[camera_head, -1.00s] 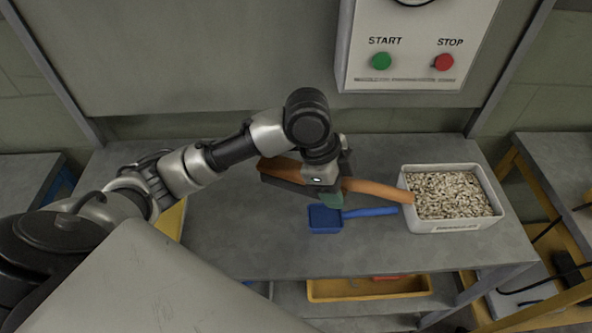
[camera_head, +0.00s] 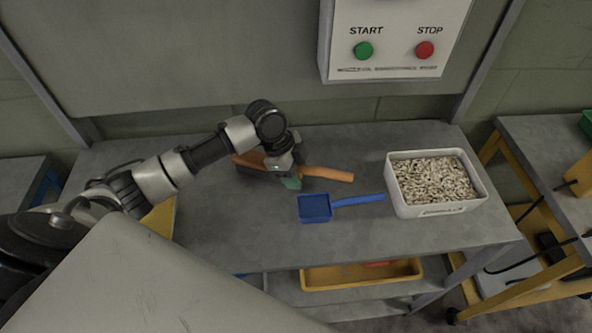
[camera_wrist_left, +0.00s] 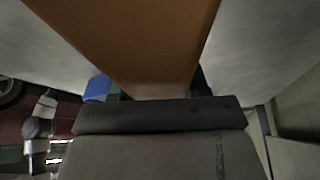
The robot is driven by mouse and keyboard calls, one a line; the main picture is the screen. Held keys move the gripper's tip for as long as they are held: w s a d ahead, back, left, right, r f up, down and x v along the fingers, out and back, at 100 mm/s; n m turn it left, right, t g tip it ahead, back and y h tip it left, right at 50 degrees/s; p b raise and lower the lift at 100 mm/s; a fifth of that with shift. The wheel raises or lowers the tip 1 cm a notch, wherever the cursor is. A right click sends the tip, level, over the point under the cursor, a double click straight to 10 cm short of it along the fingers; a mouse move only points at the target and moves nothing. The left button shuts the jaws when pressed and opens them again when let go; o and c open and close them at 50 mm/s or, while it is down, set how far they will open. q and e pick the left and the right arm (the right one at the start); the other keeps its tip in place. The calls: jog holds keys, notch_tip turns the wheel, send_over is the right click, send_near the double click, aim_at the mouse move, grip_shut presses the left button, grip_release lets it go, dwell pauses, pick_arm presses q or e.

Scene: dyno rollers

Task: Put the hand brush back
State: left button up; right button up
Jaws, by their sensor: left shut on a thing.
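The hand brush (camera_head: 328,174) has an orange-brown wooden body with a handle pointing right. In the head view it is at the back middle of the grey table (camera_head: 350,235). My left gripper (camera_head: 286,178) is shut on the hand brush from above and hides its middle part. In the left wrist view the brush's wooden body (camera_wrist_left: 135,35) fills the upper middle, close to the camera. Whether the brush touches the tabletop is hard to tell. My right gripper is not in view.
A blue scoop (camera_head: 315,208) lies on the table just in front of the brush. A white bin of pale pellets (camera_head: 398,190) stands to the right. A control box (camera_head: 390,68) with START and STOP buttons hangs behind. A yellow tray (camera_head: 340,279) is on the lower shelf.

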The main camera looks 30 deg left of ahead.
pick_arm(q)
jog(key=o, duration=0.9)
jog(key=v, duration=1.2)
jog(key=shift+d+r, duration=0.1)
jog(key=shift+r, duration=0.05)
